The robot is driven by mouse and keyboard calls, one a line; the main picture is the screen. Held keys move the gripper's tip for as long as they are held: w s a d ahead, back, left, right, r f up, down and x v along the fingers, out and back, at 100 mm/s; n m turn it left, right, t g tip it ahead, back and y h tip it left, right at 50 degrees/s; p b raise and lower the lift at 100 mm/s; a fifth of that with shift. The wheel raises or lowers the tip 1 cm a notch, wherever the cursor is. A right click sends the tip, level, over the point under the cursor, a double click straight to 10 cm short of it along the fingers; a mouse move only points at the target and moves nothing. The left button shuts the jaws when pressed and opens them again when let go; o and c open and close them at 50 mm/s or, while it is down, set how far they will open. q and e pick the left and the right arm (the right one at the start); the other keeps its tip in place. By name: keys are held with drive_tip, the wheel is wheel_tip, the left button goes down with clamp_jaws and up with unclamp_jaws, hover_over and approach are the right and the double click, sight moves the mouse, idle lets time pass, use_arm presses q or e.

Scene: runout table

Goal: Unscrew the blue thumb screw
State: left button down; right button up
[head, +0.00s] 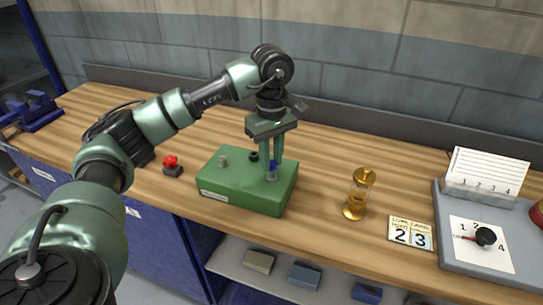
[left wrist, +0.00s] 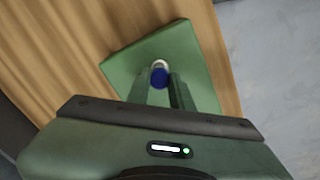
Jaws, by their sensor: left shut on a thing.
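The blue thumb screw (head: 272,164) stands upright on top of a green block (head: 230,196) on the wooden table. It also shows in the left wrist view (left wrist: 159,78), with a pale collar beside it. My left gripper (head: 271,172) points straight down over the right part of the block. It is shut on the blue thumb screw, with one finger on each side; the fingers hide part of the screw. The right gripper is not in view.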

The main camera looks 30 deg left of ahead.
use_arm(q)
drive_tip(key=shift+n, duration=0.7)
drive_tip(key=n, duration=0.3)
drive_tip(key=c, duration=1.3)
unclamp_jaws()
drive_tip(key=shift+r, duration=0.1)
wheel_tip(320, 180, up, 6)
drive_tip(key=p, duration=0.4)
drive_tip(key=shift+p, duration=0.35)
